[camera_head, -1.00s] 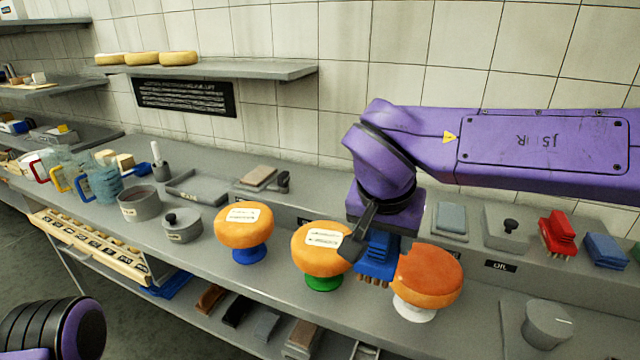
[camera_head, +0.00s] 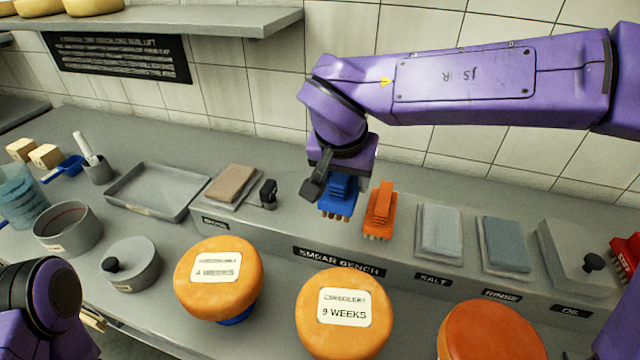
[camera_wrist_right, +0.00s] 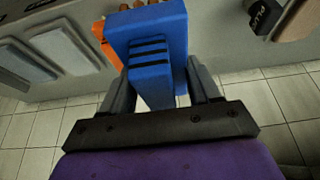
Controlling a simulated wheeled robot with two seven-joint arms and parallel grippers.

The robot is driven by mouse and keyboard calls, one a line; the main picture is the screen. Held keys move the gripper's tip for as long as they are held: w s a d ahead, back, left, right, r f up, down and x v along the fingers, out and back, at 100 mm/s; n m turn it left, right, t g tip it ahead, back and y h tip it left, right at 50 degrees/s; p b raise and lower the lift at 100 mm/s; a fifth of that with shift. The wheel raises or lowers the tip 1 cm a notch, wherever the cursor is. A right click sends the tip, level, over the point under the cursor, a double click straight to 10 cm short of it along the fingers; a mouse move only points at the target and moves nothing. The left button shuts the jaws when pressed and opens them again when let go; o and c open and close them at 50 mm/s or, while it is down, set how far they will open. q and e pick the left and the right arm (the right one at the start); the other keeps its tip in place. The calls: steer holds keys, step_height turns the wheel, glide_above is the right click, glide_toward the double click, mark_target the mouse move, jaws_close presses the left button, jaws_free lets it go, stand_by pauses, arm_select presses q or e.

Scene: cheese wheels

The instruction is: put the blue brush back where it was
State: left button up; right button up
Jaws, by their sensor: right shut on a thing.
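The blue brush (camera_head: 339,195) is in my right gripper (camera_head: 328,190), bristles down, over the raised back ledge of the bench. In the right wrist view, the blue brush (camera_wrist_right: 150,50) sits between both fingers of the gripper (camera_wrist_right: 155,95). An orange brush (camera_head: 380,210) stands on the ledge just right of it; part of it shows behind the blue brush in the wrist view. I cannot tell whether the blue bristles touch the ledge. My left gripper is not in view; only part of my left arm shows at the lower left.
The ledge (camera_head: 290,225) has labels, including SMEAR BENCH, SALT, RINSE and OIL. A brown pad (camera_head: 231,184) and a small dark object (camera_head: 268,194) lie to the left, grey-blue pads (camera_head: 440,228) to the right. Orange cheese wheels (camera_head: 343,312) stand in front.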

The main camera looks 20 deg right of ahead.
steer(key=shift+w+a+f+p, duration=0.15)
steer(key=shift+w+f+p, duration=0.2)
steer(key=shift+w+f, duration=0.55)
steer(key=w+f, duration=0.2)
steer(key=w, duration=0.1)
steer(key=w+f, duration=0.3)
steer(key=shift+w+f, duration=0.1)
steer(key=shift+w, duration=0.05)
steer(key=shift+w+f+p, duration=0.5)
steer(key=shift+f, duration=0.3)
steer(key=shift+s+f, duration=0.55)
steer(key=shift+f, duration=0.2)
steer(key=shift+s+a+r, duration=0.1)
steer(key=shift+s, duration=0.25)
steer(key=shift+w, duration=0.2)
steer(key=o, duration=1)
steer(key=shift+w+f, duration=0.25)
steer(key=shift+f, duration=0.1)
steer(key=shift+s+r, duration=0.2)
steer(key=shift+s, duration=0.1)
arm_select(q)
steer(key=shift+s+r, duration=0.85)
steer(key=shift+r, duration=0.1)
arm_select(e)
steer(key=v, duration=1.1)
steer(key=shift+r, duration=0.45)
